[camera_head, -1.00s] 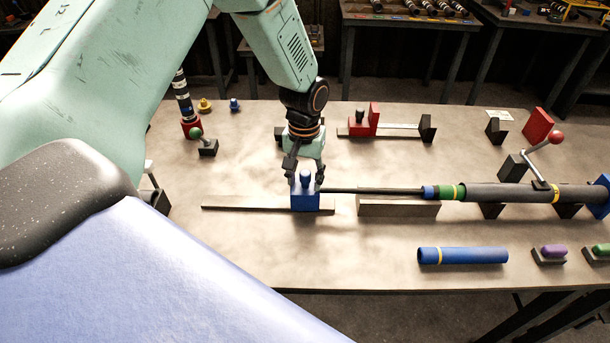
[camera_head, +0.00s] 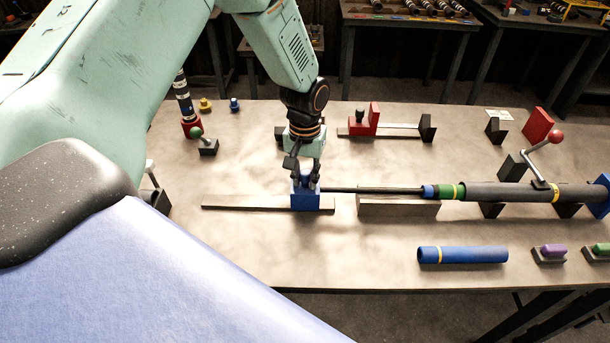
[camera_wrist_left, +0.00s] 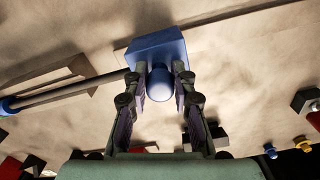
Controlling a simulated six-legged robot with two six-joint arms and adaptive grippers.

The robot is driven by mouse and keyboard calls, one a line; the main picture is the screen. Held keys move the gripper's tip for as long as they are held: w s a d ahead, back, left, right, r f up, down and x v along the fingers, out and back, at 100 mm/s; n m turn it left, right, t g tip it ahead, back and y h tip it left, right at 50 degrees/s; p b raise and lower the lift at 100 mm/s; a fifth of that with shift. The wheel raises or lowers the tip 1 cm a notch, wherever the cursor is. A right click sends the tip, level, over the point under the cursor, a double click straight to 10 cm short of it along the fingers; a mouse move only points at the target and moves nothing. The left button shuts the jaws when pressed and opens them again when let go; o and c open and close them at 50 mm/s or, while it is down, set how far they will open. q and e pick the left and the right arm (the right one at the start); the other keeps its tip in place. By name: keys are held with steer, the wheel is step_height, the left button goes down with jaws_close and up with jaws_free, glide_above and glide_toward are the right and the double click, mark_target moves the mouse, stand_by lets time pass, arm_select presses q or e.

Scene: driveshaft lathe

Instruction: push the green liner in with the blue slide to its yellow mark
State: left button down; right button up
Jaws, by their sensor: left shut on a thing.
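The blue slide (camera_head: 306,199) sits on a flat metal rail (camera_head: 250,203) on the table. My left gripper (camera_head: 306,183) is over it, its fingers shut on the slide's knob; the wrist view shows a finger on each side of the blue knob (camera_wrist_left: 159,84). A dark rod (camera_head: 375,190) runs right from the slide to a blue end piece (camera_head: 428,192). The green liner (camera_head: 450,191) with a yellow band is beside that piece, at the left mouth of the grey tube (camera_head: 505,192). My right gripper is not in view.
A grey block (camera_head: 398,208) stands below the rod. A red-knobbed lever (camera_head: 556,137) rises over the tube. A loose blue tube (camera_head: 463,255) lies in front. A red stop (camera_head: 374,118) stands behind. The table's front middle is clear.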

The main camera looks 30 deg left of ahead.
arm_select(q)
steer(key=shift+w+d, duration=0.75)
steer(key=shift+d, duration=0.35)
steer(key=c, duration=1.2)
jaws_free()
steer(key=shift+s+a, duration=0.1)
steer(key=shift+o, duration=0.5)
step_height(320, 180, up, 12)
